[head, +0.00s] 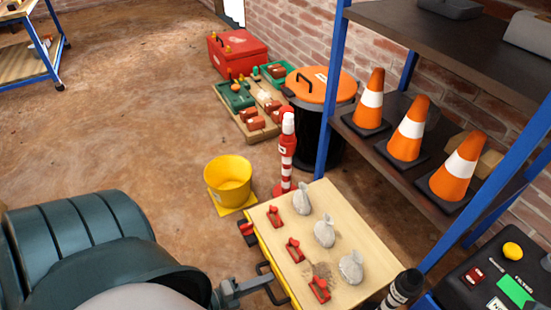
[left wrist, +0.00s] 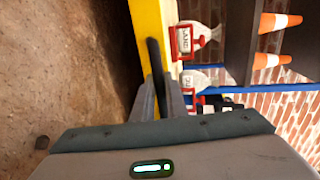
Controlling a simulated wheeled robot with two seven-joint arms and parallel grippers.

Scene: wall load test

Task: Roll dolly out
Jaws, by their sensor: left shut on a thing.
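The dolly (head: 345,226) has a pale wooden top and a yellow side with black handles. It stands at the bottom centre of the head view, right of my left arm; no wheels show. Several grey sandbags (head: 324,231) and red clamp-like pieces (head: 294,250) rest on its top. My left gripper (head: 268,281) is shut on the black handle (head: 275,292) at the dolly's yellow side. In the left wrist view, the fingers (left wrist: 168,98) meet the dark handle (left wrist: 155,62) beside the yellow edge (left wrist: 148,22). My right gripper is not in view.
A yellow bucket (head: 229,183) and a red-white post (head: 288,150) stand just beyond the dolly. A shelf with orange cones (head: 409,130) is close on its right. A black bin with an orange lid (head: 320,85) stands behind. The brown floor (head: 110,120) at left is clear.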

